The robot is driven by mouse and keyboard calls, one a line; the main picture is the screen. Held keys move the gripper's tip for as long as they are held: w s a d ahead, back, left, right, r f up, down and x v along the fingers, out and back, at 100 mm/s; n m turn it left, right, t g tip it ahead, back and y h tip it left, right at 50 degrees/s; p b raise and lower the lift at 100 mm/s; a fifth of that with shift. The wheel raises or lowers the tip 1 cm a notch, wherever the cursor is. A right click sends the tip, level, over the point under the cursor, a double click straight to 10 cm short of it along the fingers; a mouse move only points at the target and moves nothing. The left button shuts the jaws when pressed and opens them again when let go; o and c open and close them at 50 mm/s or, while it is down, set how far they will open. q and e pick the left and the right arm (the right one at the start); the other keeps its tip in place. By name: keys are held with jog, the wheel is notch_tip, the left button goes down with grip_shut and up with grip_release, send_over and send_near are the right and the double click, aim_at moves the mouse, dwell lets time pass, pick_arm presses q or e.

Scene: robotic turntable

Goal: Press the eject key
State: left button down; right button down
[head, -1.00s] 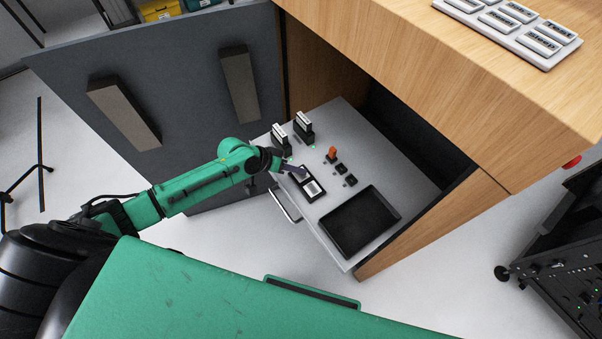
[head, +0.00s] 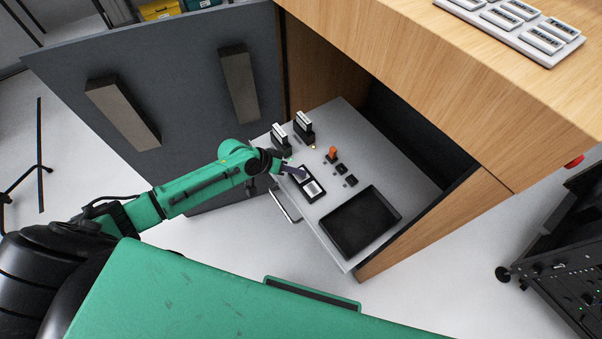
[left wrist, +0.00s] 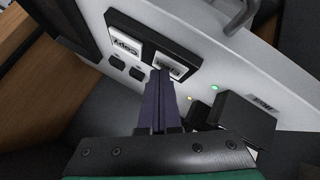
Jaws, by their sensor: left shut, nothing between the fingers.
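My left gripper (head: 301,174) is shut and empty, its dark fingers reaching over the pulled-out grey drawer panel (head: 388,168). In the left wrist view the closed fingertips (left wrist: 163,76) are at a white labelled key (left wrist: 166,66) in a black frame (left wrist: 185,50); contact looks likely, but the tips hide part of it. Its label is too unclear to read. Two small black buttons (head: 341,168) (head: 351,181) lie to the right in the head view. My right gripper is not in view.
An orange lever (head: 333,153), two upright black holders with white labels (head: 303,124) (head: 280,138) and a dark tray (head: 360,221) are on the panel. Small lights (left wrist: 214,88) glow near one holder. The wooden cabinet (head: 430,70) overhangs the panel; the open grey door (head: 180,110) stands left.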

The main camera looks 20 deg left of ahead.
aim_at(298, 177)
pick_arm(q)
jog(key=shift+r, duration=0.1)
jog(key=shift+r+p, duration=0.7)
jog(key=shift+p, duration=0.15)
notch_tip(298, 177, up, 5)
jog(key=p, duration=0.5)
jog(key=shift+r, duration=0.15)
jog(key=shift+d, duration=0.1)
